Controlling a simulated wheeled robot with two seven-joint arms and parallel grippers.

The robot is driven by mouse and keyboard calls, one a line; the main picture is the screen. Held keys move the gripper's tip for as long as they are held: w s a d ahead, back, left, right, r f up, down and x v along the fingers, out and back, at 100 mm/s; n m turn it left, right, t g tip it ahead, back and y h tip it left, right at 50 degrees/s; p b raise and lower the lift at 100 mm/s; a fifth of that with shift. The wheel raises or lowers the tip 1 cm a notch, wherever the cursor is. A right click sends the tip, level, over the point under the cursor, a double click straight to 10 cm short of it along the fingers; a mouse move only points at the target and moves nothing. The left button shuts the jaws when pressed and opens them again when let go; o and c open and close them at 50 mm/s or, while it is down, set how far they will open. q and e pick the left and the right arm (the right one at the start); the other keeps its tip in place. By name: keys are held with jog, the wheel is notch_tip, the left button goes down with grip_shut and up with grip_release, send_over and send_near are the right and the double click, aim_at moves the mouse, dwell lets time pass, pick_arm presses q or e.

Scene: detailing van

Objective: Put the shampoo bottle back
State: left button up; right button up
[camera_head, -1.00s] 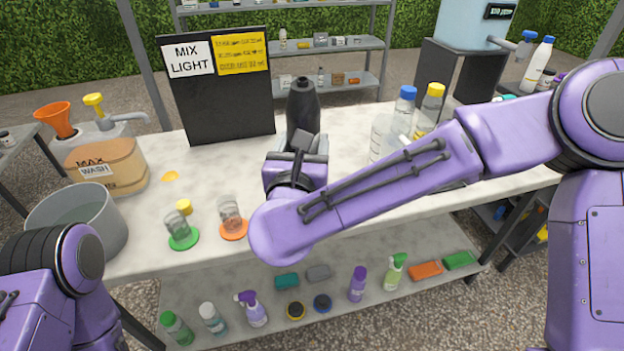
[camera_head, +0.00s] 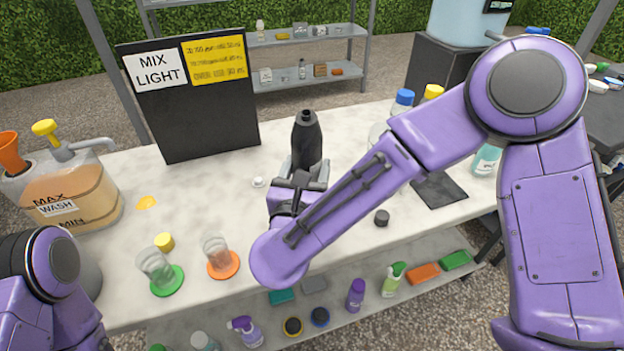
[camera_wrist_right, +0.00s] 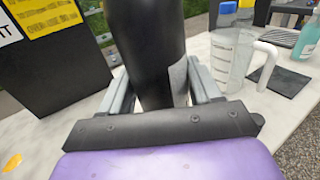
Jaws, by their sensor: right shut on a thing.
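A black bottle (camera_head: 306,138) with a narrow dark top stands upright between the fingers of my right gripper (camera_head: 305,174), over the middle of the worktop. No label can be read on it. The right gripper is shut on it. In the right wrist view the bottle (camera_wrist_right: 150,40) fills the gap between the grey fingers (camera_wrist_right: 158,92), with a grey patch on its side. Its base is hidden, so I cannot tell whether it touches the worktop. My left arm shows at the lower left, but its gripper is out of view.
A black sign board (camera_head: 205,118) stands behind left of the bottle. Two clear cups (camera_head: 216,252) stand at the front left. A clear jug (camera_wrist_right: 228,58), a blue-capped bottle (camera_head: 402,100) and a dark mat (camera_head: 440,190) are on the right. A small dark cap (camera_head: 382,217) lies near my right arm.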

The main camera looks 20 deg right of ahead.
jog(key=f, duration=0.1)
jog(key=d+f, duration=0.1)
jog(key=f, duration=0.2)
jog(key=shift+w+d+f+p, duration=0.15)
jog(key=shift+w+f+p, duration=0.1)
jog(key=shift+w+p, duration=0.15)
jog(key=shift+f, duration=0.15)
jog(key=shift+s+f+b, duration=0.1)
jog(key=shift+f+b, duration=0.15)
jog(key=shift+b, duration=0.1)
jog(key=o, duration=1.6)
jog(key=shift+r, duration=0.1)
jog(key=shift+r+p, duration=0.2)
jog(key=shift+p, duration=0.15)
jog(key=b+v, duration=0.2)
jog(key=v, duration=1)
